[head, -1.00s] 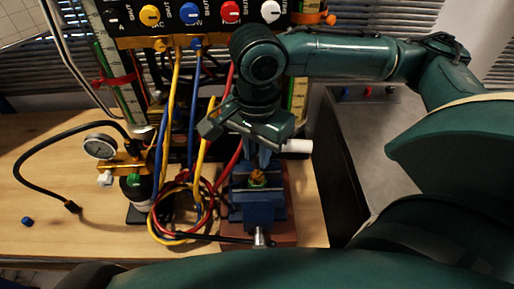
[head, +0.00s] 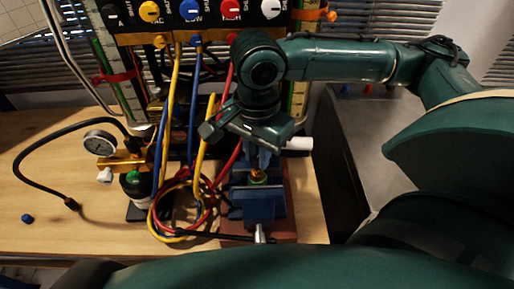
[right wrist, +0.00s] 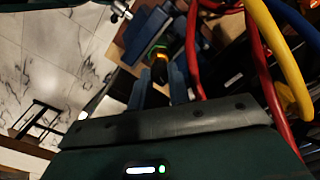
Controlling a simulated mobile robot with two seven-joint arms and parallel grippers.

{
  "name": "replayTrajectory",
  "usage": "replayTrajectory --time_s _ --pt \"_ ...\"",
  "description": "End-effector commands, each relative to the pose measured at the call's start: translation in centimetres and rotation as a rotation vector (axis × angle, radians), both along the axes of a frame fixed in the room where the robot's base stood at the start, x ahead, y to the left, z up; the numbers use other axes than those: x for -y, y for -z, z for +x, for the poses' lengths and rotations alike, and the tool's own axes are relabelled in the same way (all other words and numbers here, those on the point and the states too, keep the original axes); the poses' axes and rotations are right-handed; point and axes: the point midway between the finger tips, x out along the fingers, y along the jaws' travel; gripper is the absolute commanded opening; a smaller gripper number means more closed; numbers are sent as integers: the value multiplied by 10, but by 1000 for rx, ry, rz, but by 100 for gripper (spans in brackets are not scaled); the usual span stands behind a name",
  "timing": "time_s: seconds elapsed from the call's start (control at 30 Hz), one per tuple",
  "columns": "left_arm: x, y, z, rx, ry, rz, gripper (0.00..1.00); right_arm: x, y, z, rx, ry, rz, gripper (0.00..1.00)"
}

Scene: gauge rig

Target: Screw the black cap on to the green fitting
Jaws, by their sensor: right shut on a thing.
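The green fitting (head: 258,181) stands upright in a blue vise (head: 258,206), with brass-coloured thread above it. It also shows in the right wrist view (right wrist: 160,47). My right gripper (head: 258,168) points down directly over the fitting. Its fingers are shut on the black cap (right wrist: 159,72), seen as a dark shape between the fingertips in the right wrist view. The cap sits at the top of the brass part; I cannot tell whether it is threaded on. In the head view the fingers hide the cap. My left gripper is not in view.
Red, yellow and blue hoses (head: 180,205) loop close left of the vise. A gauge (head: 99,143) on a brass manifold stands further left, with a black hose and a small blue cap (head: 28,218) on the bench. A knobbed panel (head: 200,15) stands behind.

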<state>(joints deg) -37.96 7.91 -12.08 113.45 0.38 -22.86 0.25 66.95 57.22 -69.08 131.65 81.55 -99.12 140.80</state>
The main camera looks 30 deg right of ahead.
Motion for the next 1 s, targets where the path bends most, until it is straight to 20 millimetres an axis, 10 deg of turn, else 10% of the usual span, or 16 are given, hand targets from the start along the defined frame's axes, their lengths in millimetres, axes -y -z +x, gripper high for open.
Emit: replayTrajectory --time_s 1.0 --pt "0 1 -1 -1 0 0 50 0 12 0 1 0 0 0"
